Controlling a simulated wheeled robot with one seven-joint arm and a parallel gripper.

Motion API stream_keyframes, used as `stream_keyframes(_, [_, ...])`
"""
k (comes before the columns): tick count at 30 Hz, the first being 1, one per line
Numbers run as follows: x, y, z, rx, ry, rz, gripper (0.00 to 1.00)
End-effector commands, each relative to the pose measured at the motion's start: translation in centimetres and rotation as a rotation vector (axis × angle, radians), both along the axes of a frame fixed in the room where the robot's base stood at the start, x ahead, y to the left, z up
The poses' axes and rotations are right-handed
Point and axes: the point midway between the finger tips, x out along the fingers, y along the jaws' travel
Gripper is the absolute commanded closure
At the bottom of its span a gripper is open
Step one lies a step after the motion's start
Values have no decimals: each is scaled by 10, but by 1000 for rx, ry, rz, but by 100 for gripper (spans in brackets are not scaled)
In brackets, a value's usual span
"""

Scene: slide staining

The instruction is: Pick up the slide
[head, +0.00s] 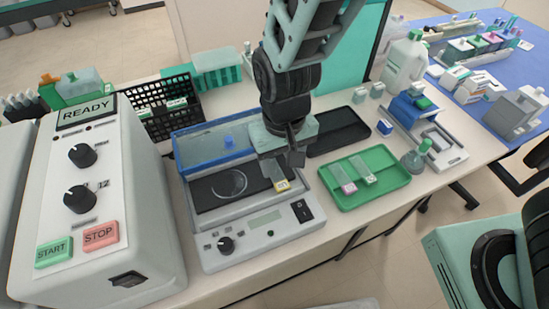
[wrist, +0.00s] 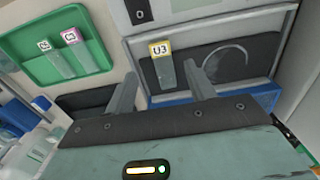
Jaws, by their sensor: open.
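The slide, with a yellow label reading U3 (wrist: 164,70), lies flat on the dark plate of a grey bench device (head: 236,247). In the head view the slide (head: 279,176) sits at the right end of that plate, right of a ring outline. My gripper (head: 283,160) is open and empty, just above the slide and partly covering it in the head view. In the wrist view the slide shows between the two fingers of my gripper (wrist: 161,78), apart from them as far as I can tell.
A green tray (head: 395,186) with two other labelled slides stands right of the device. A black tray (head: 320,146) lies behind. A blue-rimmed lid (head: 190,133) stands along the device's back. A control box (head: 150,210) with knobs stands close on the left.

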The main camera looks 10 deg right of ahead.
Motion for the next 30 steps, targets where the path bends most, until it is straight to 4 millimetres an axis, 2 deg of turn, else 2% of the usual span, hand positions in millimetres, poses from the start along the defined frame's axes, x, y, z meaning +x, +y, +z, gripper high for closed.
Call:
stream_keyframes(5, [-1, 0, -14, -3, 2, -2, 45])
stream_keyframes(12, [-2, 1, -47, -2, 2, -2, 45])
stream_keyframes(22, [-2, 2, -54, 1, 0, 0, 45])
stream_keyframes(27, [-2, 2, -54, 1, 0, 0, 93])
stream_keyframes(30, [-2, 2, -54, 1, 0, 0, 94])
